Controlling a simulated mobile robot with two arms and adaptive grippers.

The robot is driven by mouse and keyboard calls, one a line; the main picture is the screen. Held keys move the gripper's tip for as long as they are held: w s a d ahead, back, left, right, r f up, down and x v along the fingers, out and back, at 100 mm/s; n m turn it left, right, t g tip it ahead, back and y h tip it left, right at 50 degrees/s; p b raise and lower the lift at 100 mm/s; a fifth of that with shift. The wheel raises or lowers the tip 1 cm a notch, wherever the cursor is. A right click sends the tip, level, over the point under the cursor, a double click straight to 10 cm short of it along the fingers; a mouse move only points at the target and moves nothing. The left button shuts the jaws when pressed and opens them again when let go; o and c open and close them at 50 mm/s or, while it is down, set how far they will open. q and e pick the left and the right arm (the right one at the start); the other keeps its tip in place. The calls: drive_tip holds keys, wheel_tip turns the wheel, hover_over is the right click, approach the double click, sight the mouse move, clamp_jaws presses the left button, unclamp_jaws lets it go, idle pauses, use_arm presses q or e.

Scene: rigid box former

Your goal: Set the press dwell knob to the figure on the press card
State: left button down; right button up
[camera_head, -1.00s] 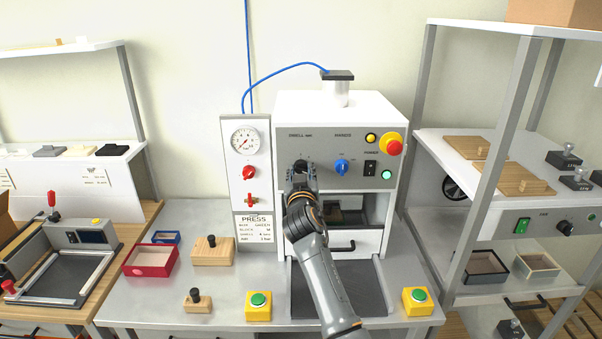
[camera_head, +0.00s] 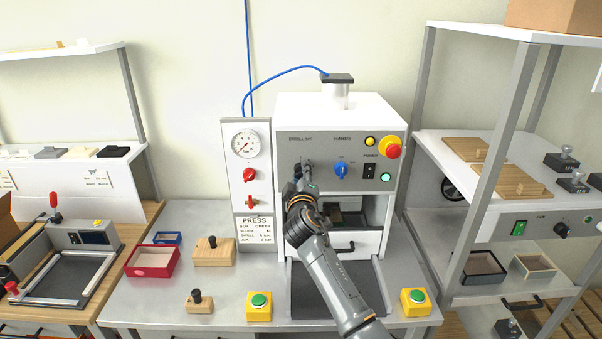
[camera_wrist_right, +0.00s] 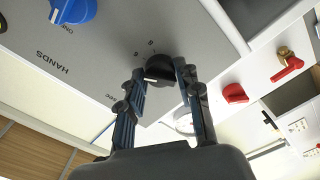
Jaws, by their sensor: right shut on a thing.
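The black dwell knob (camera_wrist_right: 160,68) is on the press's grey front panel, under the label that reads "DWELL" in the head view. My right gripper (camera_head: 304,168) is at the panel and mostly hides the knob there. In the right wrist view, its two fingers (camera_wrist_right: 160,85) are shut on the knob, one on each side. Marks and letters show on the panel beside the knob. The press card (camera_head: 255,229) hangs below the gauge panel, headed "PRESS", with a dwell line too small to read surely. My left gripper is not in view.
Right of the dwell knob are the blue hands knob (camera_head: 341,170), a black power switch (camera_head: 369,172) and the red emergency button (camera_head: 393,147). The gauge panel (camera_head: 232,185) with red valves stands to the left. Yellow button boxes (camera_head: 258,307) sit on the bench.

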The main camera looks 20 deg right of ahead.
drive_tip(key=shift+d+r+n+p, duration=0.15)
drive_tip(key=shift+n+p, duration=0.45)
drive_tip(key=shift+n, duration=1.2)
drive_tip(key=o, duration=1.1)
drive_tip(key=shift+o, duration=0.3)
drive_tip(key=shift+w, duration=0.1)
drive_tip(key=v, duration=1.2)
